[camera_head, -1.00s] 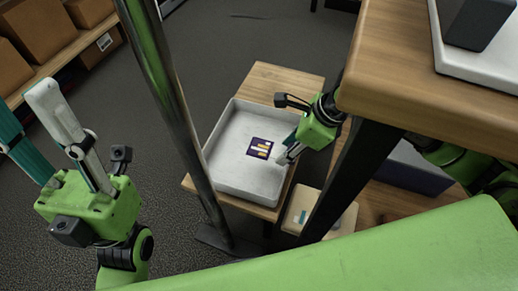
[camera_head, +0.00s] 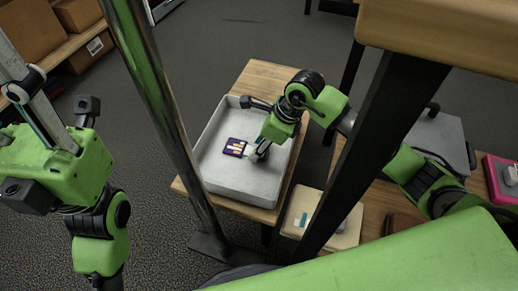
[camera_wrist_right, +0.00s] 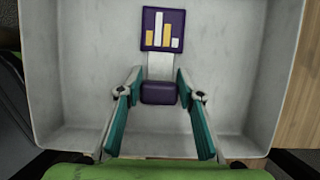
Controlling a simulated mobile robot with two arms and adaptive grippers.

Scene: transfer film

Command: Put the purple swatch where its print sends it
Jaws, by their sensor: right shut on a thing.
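The purple swatch (camera_head: 236,147) is a dark purple square printed with white and yellow bars. In the right wrist view the swatch (camera_wrist_right: 163,29) joins a pale strip and a purple block (camera_wrist_right: 158,92). My right gripper (camera_head: 262,152) is shut on that block, with the teal fingers (camera_wrist_right: 160,84) on either side. The swatch is within the outline of a white tray (camera_head: 215,185); I cannot tell whether it touches the floor of the tray. My left gripper (camera_head: 22,85) is at the left edge, empty and partly out of frame; its fingers stood apart earlier.
The tray stands on a wooden table (camera_head: 258,75). A dark table leg (camera_head: 385,130) and a metal post (camera_head: 165,110) stand near my arms. A beige pad (camera_head: 345,235), a grey case (camera_head: 435,140) and a pink item (camera_head: 497,180) are at right. Cardboard boxes (camera_head: 25,35) are on a left shelf.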

